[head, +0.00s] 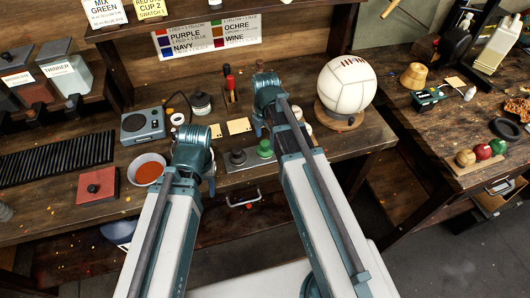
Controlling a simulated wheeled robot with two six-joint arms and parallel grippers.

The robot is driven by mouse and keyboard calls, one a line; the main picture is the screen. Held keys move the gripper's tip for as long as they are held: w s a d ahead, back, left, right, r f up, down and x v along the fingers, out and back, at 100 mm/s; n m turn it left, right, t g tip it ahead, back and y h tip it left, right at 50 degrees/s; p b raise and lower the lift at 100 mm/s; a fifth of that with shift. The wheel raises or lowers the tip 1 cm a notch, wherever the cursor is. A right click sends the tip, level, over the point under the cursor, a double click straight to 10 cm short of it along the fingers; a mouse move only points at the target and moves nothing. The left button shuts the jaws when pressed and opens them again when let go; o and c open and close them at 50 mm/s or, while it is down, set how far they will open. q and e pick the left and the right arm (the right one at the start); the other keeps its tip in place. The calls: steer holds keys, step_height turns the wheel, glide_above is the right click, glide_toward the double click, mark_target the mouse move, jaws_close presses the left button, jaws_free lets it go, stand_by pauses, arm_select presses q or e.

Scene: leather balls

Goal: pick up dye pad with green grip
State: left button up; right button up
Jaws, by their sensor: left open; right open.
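The dye pad with the green grip (265,148) stands on a grey metal tray (246,165) near the bench's front edge. Its green knob shows; its lower part is hard to make out. A dye pad with a dark grip (238,156) stands to its left on the same tray. My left gripper (210,178) is open and empty, left of the tray, mostly hidden behind its own wrist. My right gripper (258,127) is open, a little beyond the green grip; its arm passes just right of the pad and hides most of the jaws.
A bowl of orange dye (148,169) and a red pad (97,185) lie at left. A grey device (142,125) stands behind. A white ball (346,84) sits on a wooden ring at right. A side bench holds small balls (483,152).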

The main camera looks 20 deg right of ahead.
mark_target(265, 143)
step_height(265, 143, down, 3)
steer(key=shift+a+f+b, duration=0.1)
steer(key=shift+f+b, duration=0.1)
steer(key=shift+b, duration=1)
steer(key=shift+r, duration=0.1)
jaws_close()
